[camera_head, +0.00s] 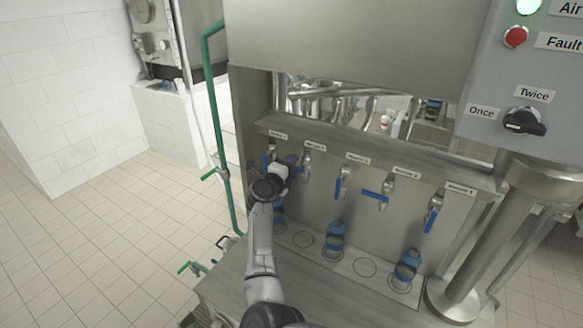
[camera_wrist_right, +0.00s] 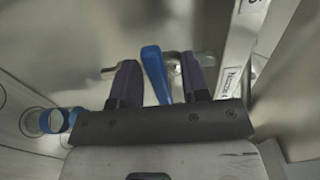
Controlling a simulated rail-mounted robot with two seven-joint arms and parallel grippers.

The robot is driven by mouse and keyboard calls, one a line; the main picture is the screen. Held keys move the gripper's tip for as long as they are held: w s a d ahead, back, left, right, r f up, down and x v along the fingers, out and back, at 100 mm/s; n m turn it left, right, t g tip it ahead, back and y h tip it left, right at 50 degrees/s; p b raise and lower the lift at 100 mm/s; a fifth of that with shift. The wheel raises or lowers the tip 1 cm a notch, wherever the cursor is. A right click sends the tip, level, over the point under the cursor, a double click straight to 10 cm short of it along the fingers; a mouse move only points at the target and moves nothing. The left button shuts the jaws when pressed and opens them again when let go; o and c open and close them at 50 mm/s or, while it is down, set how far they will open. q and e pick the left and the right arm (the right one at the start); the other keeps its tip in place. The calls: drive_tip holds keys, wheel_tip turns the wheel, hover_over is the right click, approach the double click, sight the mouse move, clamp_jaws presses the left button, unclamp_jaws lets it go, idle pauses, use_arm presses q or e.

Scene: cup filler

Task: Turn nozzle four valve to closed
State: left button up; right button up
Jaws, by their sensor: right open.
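The nozzle four tap (camera_head: 307,160) is a metal tap under the second label from the left on the steel panel. My right gripper (camera_head: 289,163) is just left of it and hides its handle in the head view. In the right wrist view, a blue valve handle (camera_wrist_right: 155,72) stands between the two dark fingers of my right gripper (camera_wrist_right: 162,82). The gripper is open, with the handle closer to the left finger and a gap on the right. The metal tap body (camera_wrist_right: 176,68) shows beside the handle. My left gripper is not in view.
Neighbouring taps have blue handles: nozzle three (camera_head: 338,187) points down, nozzle two (camera_head: 374,196) points left, nozzle one (camera_head: 430,220) points down. Blue cups (camera_head: 336,236) (camera_head: 407,265) stand on the ledge below. A control box (camera_head: 490,125) hangs at the right; a green pipe (camera_head: 215,120) is left.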

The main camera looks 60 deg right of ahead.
drive_tip(key=a+b, duration=0.3)
drive_tip(key=a, duration=1)
drive_tip(key=shift+s+a, duration=0.35)
drive_tip(key=shift+a, duration=0.05)
